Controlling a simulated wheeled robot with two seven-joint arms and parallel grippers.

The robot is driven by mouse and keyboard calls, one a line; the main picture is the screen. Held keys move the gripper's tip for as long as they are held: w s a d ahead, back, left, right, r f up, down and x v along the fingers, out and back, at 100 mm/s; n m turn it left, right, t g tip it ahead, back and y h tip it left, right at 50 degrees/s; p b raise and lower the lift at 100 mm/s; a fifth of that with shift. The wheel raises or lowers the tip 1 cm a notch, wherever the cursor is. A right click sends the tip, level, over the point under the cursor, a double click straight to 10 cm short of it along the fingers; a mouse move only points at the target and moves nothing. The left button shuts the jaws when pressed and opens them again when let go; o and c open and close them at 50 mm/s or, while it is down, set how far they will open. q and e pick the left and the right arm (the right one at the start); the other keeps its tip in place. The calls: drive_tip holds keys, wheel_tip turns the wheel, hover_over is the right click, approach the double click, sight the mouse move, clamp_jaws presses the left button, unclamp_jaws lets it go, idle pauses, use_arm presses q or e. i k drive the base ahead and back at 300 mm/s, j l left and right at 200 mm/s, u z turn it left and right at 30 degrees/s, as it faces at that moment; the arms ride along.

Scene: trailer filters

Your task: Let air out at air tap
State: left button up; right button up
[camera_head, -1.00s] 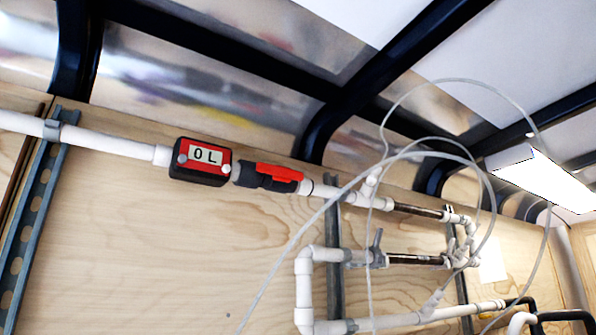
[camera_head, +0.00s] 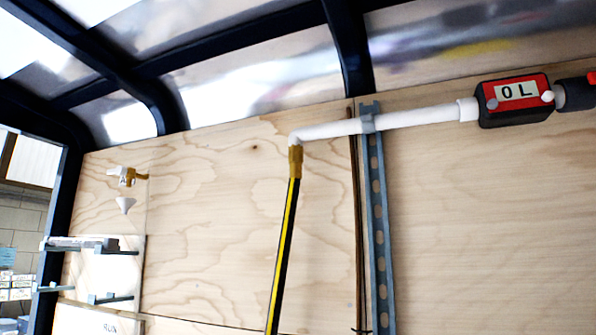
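A small tap with a white body and a brass-coloured outlet (camera_head: 128,177) is mounted on the plywood wall at the left, with a label that may start with "A"; I cannot read it fully. A white funnel (camera_head: 125,204) sits just below it. A red and black flow meter (camera_head: 514,100) reads "0 L" at the upper right. A white pipe (camera_head: 400,118) runs from it to a brass fitting (camera_head: 295,161) and a black and yellow hose (camera_head: 284,255) hanging down. Neither gripper is in view.
A small shelf on brackets (camera_head: 100,245) stands at the lower left, near a panel reading "RUN" (camera_head: 108,327). A perforated metal strut (camera_head: 377,215) runs down the wall. A doorway opens at the far left. Dark frame beams cross overhead.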

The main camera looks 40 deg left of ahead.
sight(121, 170)
drive_tip(key=j+u, duration=0.2)
drive_tip(key=u, duration=0.25)
drive_tip(key=j+u, duration=0.2)
drive_tip(key=u, duration=0.25)
drive_tip(key=j+u, duration=0.2)
drive_tip(key=u, duration=0.25)
drive_tip(key=j+u, duration=0.2)
drive_tip(key=u, duration=0.25)
drive_tip(key=i+j+u, duration=0.1)
drive_tip(key=u, duration=0.35)
drive_tip(key=j, duration=0.1)
